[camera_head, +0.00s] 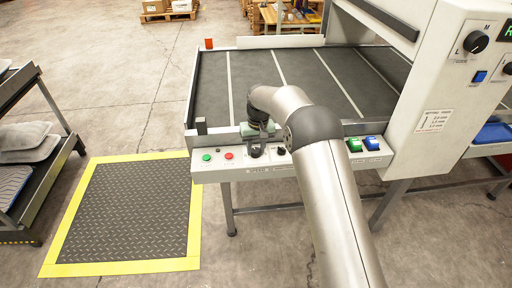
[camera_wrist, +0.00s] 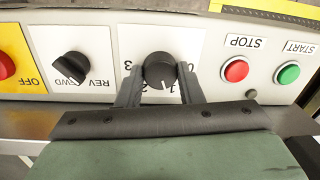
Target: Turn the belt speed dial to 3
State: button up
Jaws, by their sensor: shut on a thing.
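The belt speed dial (camera_wrist: 159,66) is a round black knob on a white plate in the wrist view. That view shows the panel upside down, with 3 at the left, 0 at the right and 1 and 2 below. The dial's white pointer mark faces down, near the 1, though the digits are partly covered. My gripper (camera_wrist: 160,84) has one dark finger on each side of the dial and is shut on it. In the head view my gripper (camera_head: 257,143) is at the front control panel (camera_head: 212,174) above the SPEED label, and it mostly hides the dial.
Green START (camera_wrist: 287,73) and red STOP (camera_wrist: 235,70) buttons flank the dial on one side. A black REV/FWD switch (camera_wrist: 72,67) and red OFF button (camera_wrist: 5,66) are on the other. The belt (camera_head: 255,75) behind is empty. A machine housing (camera_head: 440,90) stands at right.

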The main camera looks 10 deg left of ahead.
jog(key=m, duration=0.7)
jog(key=shift+p, duration=0.4)
jog(key=m, duration=0.6)
jog(key=shift+s+m+t+p, duration=0.1)
jog(key=shift+m+t+p, duration=0.2)
jog(key=shift+p, duration=0.1)
jog(key=m, duration=0.4)
jog(key=shift+p, duration=0.35)
jog(key=shift+m+h+p, duration=0.3)
jog(key=shift+m+p, duration=0.05)
jog(key=shift+m, duration=1.85)
jog(key=o, duration=1)
jog(key=shift+c, duration=0.2)
jog(key=shift+r, duration=0.1)
